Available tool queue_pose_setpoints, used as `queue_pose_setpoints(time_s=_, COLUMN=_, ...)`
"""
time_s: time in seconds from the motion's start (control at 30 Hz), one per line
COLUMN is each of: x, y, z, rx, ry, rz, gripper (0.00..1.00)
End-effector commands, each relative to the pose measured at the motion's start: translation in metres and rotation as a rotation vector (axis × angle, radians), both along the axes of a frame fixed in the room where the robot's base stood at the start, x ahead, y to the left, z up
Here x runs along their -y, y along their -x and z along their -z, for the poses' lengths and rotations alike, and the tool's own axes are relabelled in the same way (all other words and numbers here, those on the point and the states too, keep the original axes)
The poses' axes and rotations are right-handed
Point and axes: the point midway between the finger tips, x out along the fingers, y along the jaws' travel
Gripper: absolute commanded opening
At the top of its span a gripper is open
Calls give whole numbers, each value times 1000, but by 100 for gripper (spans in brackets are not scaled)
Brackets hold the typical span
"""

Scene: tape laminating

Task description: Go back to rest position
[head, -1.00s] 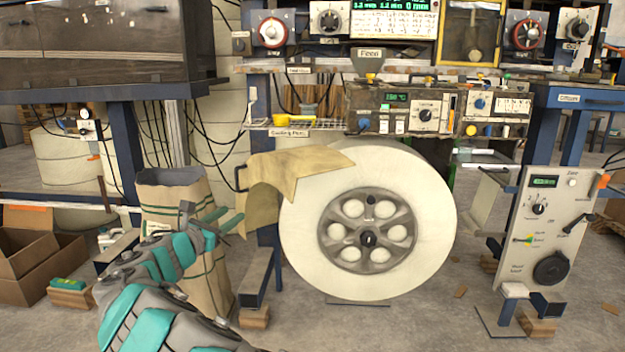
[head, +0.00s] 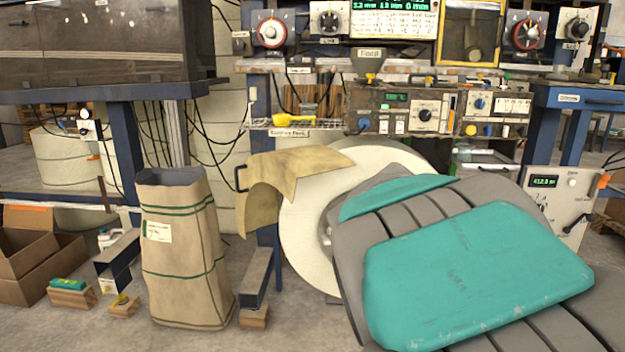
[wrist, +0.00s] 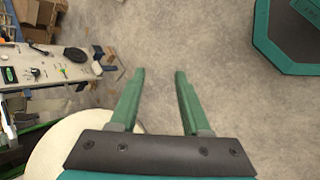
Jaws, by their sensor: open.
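My gripper (wrist: 160,75) shows in the wrist view with its two green fingers apart and nothing between them, over bare concrete floor. In the head view my teal and grey arm fills the lower right, and my gripper is not visible there. A tan sheet (head: 285,175) drapes over the roll's upper left.
A tall paper sack (head: 185,260) stands left of the roll. Cardboard boxes (head: 30,262) lie at far left. A white control panel (head: 556,200) stands at right, also in the wrist view (wrist: 45,65). A machine with dials (head: 425,108) is behind. Open floor (wrist: 190,40) lies beyond my fingers.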

Motion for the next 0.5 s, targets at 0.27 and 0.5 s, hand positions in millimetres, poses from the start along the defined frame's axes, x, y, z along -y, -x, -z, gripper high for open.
queue_pose_setpoints(time_s=0.27, x=-40, y=135, z=63, rx=9, ry=-385, rz=383, gripper=47)
queue_pose_setpoints(time_s=0.5, x=-90, y=203, z=90, rx=-33, ry=-571, rz=577, gripper=47)
